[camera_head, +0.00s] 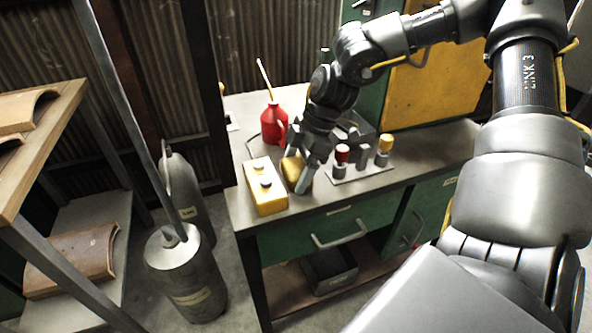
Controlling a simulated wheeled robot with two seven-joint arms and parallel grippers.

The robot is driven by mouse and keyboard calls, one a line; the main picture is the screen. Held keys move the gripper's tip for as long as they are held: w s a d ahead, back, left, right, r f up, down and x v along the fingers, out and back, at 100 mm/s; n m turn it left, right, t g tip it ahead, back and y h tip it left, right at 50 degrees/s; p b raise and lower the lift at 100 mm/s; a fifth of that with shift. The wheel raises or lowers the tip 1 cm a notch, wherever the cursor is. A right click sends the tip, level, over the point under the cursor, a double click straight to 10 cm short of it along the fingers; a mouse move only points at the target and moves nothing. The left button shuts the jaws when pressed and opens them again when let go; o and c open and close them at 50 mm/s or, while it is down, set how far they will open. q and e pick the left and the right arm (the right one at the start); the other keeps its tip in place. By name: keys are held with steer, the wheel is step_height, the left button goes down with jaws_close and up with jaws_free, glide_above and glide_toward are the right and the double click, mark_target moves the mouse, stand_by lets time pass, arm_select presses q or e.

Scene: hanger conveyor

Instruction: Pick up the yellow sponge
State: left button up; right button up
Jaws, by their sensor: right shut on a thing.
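The yellow sponge (291,168) is on or just above the workbench top, right beside a yellow control box. My right gripper (300,176) reaches down from the upper right and is shut on the sponge. The fingers hide part of the sponge, and I cannot tell whether it still touches the bench. My left gripper is not in view.
A red oil can (273,124) stands behind. A plate with red and yellow knobs (343,152) is to the right. Grey canisters (187,283) stand on the floor at left.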

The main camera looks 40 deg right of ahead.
mark_target(296, 166)
steer(key=shift+r, duration=0.6)
step_height(296, 166, up, 5)
steer(key=shift+r+p, duration=0.1)
steer(key=shift+p, duration=0.45)
arm_select(q)
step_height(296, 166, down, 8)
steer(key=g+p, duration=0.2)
steer(key=p, duration=0.1)
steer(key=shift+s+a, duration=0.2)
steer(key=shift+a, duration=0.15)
arm_select(e)
step_height(296, 166, up, 22)
steer(key=shift+f, duration=0.2)
